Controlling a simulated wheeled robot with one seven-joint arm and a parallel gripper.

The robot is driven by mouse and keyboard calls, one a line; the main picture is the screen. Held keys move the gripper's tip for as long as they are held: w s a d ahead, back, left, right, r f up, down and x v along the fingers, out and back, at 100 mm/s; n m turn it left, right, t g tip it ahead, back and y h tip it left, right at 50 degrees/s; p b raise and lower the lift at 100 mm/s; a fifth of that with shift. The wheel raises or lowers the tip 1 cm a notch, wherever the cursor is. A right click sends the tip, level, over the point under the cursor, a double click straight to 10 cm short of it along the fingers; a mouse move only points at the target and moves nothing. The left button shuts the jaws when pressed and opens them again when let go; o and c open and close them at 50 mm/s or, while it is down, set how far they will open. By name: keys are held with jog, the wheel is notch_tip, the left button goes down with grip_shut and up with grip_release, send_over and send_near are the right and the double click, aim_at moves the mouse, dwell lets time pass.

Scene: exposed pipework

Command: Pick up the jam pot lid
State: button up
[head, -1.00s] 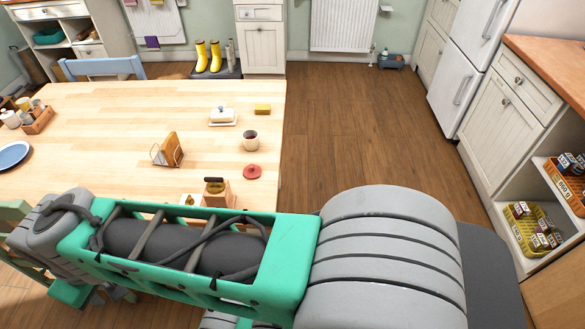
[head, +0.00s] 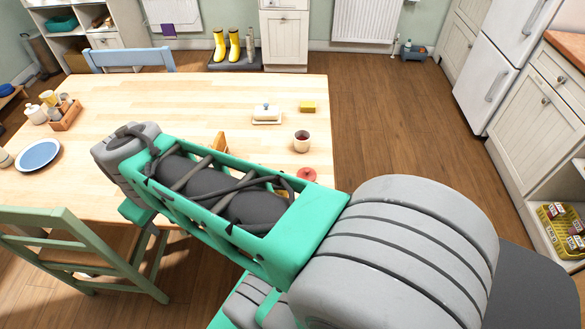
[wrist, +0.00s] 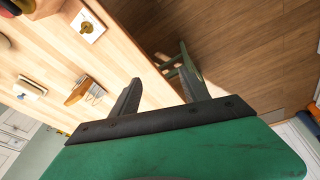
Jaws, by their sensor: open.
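The jam pot lid is most likely the small round red lid (head: 306,174), lying on the table near its right edge, just past my arm in the head view. A small open brownish pot (head: 302,141) stands behind it. I cannot make out the lid in the wrist view. My gripper (wrist: 160,78) is open and empty in the wrist view, its two dark fingers apart, with the table edge and floor beyond them. In the head view I cannot make out the gripper's fingers.
A green chair (head: 85,245) stands at the near left side. Floor right of the table is clear.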

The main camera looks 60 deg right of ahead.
jog(key=shift+o, duration=1.4)
jog(key=w+d+f+n+g+h, duration=0.1)
jog(key=d+f+n, duration=0.1)
jog(key=d, duration=1.3)
jog(key=shift+f+g+h+b, duration=0.3)
jog(key=shift+f+h, duration=0.05)
jog(key=shift+h, duration=0.05)
jog(key=shift+o, duration=0.8)
jog(key=s+d+f+n+g, duration=0.1)
jog(key=s+d+f, duration=0.1)
jog(key=d, duration=0.6)
jog(key=shift+n, duration=0.4)
jog(key=n+g+b, duration=0.1)
jog(key=n+g, duration=0.2)
jog(key=n, duration=0.1)
send_near(307, 169)
notch_tip(307, 169, down, 3)
jog(key=x, duration=0.7)
jog(key=shift+s+d, duration=0.3)
jog(key=shift+s, duration=0.05)
